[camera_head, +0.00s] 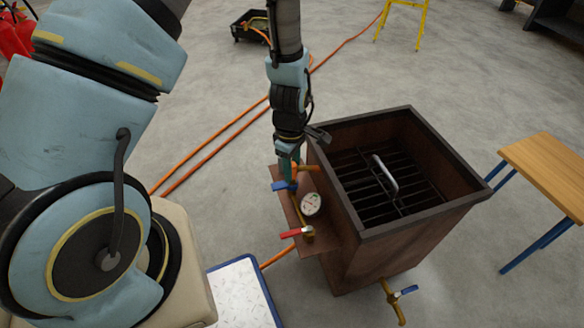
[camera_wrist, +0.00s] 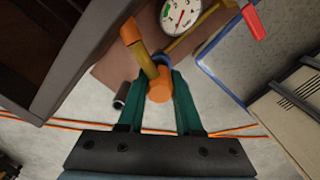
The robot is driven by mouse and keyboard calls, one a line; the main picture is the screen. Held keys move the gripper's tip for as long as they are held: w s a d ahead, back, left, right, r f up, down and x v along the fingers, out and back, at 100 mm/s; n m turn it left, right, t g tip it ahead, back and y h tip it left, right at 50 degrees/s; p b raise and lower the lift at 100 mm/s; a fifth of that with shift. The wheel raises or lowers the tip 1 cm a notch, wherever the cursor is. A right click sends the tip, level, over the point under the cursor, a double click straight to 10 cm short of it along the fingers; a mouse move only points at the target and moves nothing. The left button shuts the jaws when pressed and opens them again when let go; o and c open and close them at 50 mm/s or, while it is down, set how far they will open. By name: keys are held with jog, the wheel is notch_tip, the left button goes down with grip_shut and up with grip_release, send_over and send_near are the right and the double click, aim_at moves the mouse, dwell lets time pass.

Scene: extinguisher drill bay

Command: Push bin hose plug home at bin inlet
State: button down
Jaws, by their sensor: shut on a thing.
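The bin hose plug (camera_wrist: 159,88) is orange and sits between the teal fingers of my gripper (camera_wrist: 160,98), which are shut on it. In the head view my gripper (camera_head: 289,172) points down over the brown side plate of the bin, and its fingers largely hide the plug. Brass pipework (camera_wrist: 146,62) with an orange end lies right beside the plug in the wrist view. A blue part (camera_wrist: 164,60) shows just beyond the plug. The bin (camera_head: 420,212) is a brown open box with a dark rim. I cannot tell how deep the plug sits at the inlet.
A round gauge (camera_head: 311,204) and a red-handled valve (camera_head: 297,233) are close to my gripper on the plate. A blue-handled brass tap (camera_head: 397,298) is low at the front. Orange hoses (camera_head: 222,137) cross the floor. A wooden bench (camera_head: 548,170) stands right.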

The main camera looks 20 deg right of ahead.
jog(key=shift+f+b, duration=0.5)
jog(key=shift+f, duration=0.3)
dwell(0.6)
jog(key=c, duration=0.5)
grip_release()
jog(key=shift+r, duration=0.1)
notch_tip(320, 180, up, 11)
jog(key=shift+w+f+p, duration=0.1)
jog(key=shift+f+p, duration=0.1)
jog(key=shift+p, duration=0.65)
jog(key=w+a+r+m+t, duration=0.1)
jog(key=w+a+r+m, duration=0.1)
jog(key=w+a+r, duration=0.4)
jog(key=w+a+r+m, duration=0.15)
jog(key=a+r, duration=0.25)
jog(key=a, duration=0.4)
jog(key=s+a+r+m+t, duration=0.15)
jog(key=a+r+m, duration=0.35)
jog(key=a, duration=1)
notch_tip(320, 180, up, 20)
jog(key=p, duration=1.8)
jog(key=shift+f, duration=0.15)
